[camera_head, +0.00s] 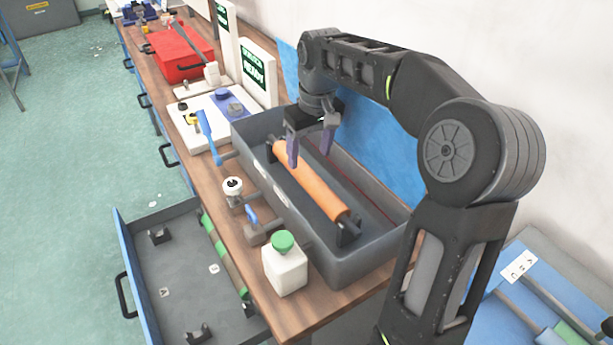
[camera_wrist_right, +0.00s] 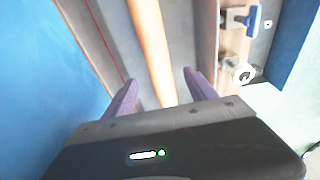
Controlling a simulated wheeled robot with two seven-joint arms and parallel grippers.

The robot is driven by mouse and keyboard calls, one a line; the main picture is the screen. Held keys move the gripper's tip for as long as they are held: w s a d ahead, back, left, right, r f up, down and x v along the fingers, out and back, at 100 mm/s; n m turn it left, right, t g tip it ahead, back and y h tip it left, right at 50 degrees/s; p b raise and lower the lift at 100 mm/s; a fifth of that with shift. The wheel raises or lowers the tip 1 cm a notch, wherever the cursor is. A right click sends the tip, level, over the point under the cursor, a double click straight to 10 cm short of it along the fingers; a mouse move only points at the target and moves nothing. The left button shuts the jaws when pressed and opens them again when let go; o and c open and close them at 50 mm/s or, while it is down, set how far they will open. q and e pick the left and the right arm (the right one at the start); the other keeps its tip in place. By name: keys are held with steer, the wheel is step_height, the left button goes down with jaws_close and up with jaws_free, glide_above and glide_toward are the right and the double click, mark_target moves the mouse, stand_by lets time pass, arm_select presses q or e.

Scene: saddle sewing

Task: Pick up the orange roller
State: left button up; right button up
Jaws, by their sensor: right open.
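The orange roller (camera_head: 311,183) lies lengthwise in a grey bin on the workbench, resting on dark supports. My right gripper (camera_head: 309,148) is above the far end of the roller, with its purple fingers apart and pointing down. In the right wrist view the roller (camera_wrist_right: 150,45) runs away from between the two open fingers (camera_wrist_right: 160,88), and nothing is held. I cannot tell from these views how far the fingertips are above the roller. My left gripper does not show.
The grey bin (camera_head: 357,273) has raised walls around the roller. A white bottle with a green cap (camera_head: 285,267) and blue-handled tools stand beside it. A red toolbox (camera_head: 183,52) is farther back. An open drawer (camera_head: 180,275) juts out at the left.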

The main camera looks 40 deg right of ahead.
mark_target(309, 172)
steer(key=shift+w+f, duration=0.15)
steer(key=shift+f, duration=0.55)
steer(key=shift+w+f, duration=0.1)
steer(key=shift+f, duration=0.55)
steer(key=shift+w+d+f+p, duration=0.1)
steer(key=shift+f+p, duration=0.45)
steer(key=shift+f, duration=2.1)
jaws_close()
